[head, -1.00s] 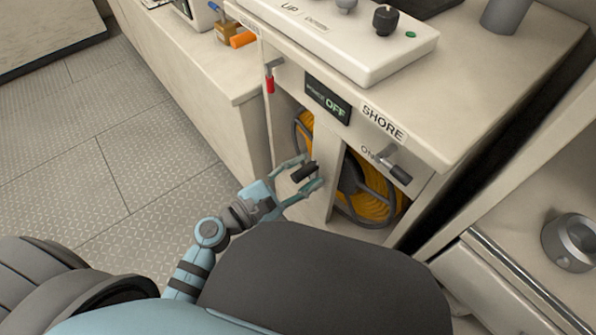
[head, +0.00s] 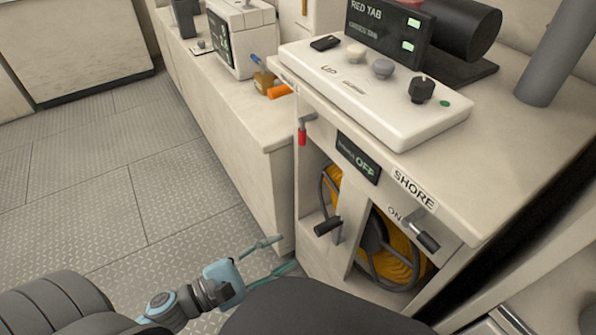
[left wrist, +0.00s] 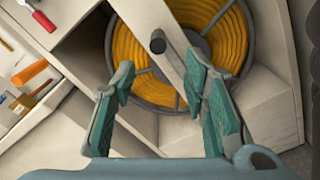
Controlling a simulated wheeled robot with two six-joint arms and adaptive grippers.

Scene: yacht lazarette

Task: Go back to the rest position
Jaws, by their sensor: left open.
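My left gripper (head: 277,257) is low at the bottom middle of the head view, in front of the cabinet that houses the yellow cable reel. Its two fingers are spread apart with nothing between them. In the left wrist view the open fingers (left wrist: 165,100) point toward the cabinet front. A black handle (head: 327,226) on the cabinet front stands above and to the right of the gripper, apart from it; its round end (left wrist: 158,42) also shows in the wrist view. My right gripper is not seen.
The yellow cable reel (head: 392,255) sits in the cabinet opening. A SHORE lever (head: 427,241) and a small red-handled lever (head: 302,133) are on the cabinet front, beside a display reading OFF (head: 358,158). A white control panel (head: 375,90) lies on top. The plated floor (head: 100,190) at left is clear.

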